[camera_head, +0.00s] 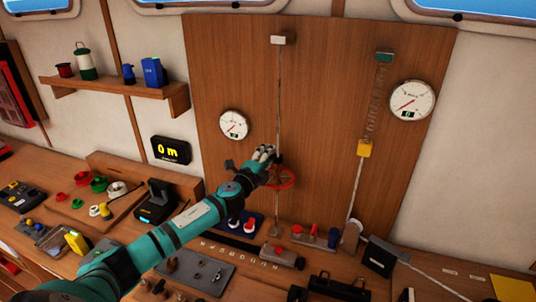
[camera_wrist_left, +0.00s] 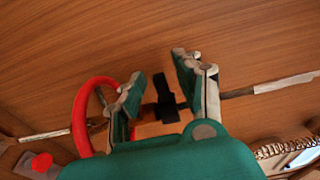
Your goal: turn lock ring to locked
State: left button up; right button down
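A red ring (camera_head: 286,178) stands at the wooden panel (camera_head: 335,95), on a thin vertical line. The red ring (camera_wrist_left: 78,125) also shows in the left wrist view, beside and partly behind my left finger. My left gripper (camera_head: 268,153) reaches up to the panel just above the ring and hides part of it. In the left wrist view my left gripper (camera_wrist_left: 160,68) has its fingers apart. A small black fitting (camera_wrist_left: 166,98) on the line shows between them, with gaps on both sides. I cannot tell whether the ring touches a finger. My right gripper is not seen.
Two round gauges (camera_head: 234,125) (camera_head: 412,100) hang on the panel. A second line with a coiled spring (camera_head: 377,100) and yellow block (camera_head: 365,148) runs at right.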

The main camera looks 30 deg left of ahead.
pick_arm(q)
jog(key=c, duration=0.6)
grip_shut()
jog(key=shift+f, duration=0.1)
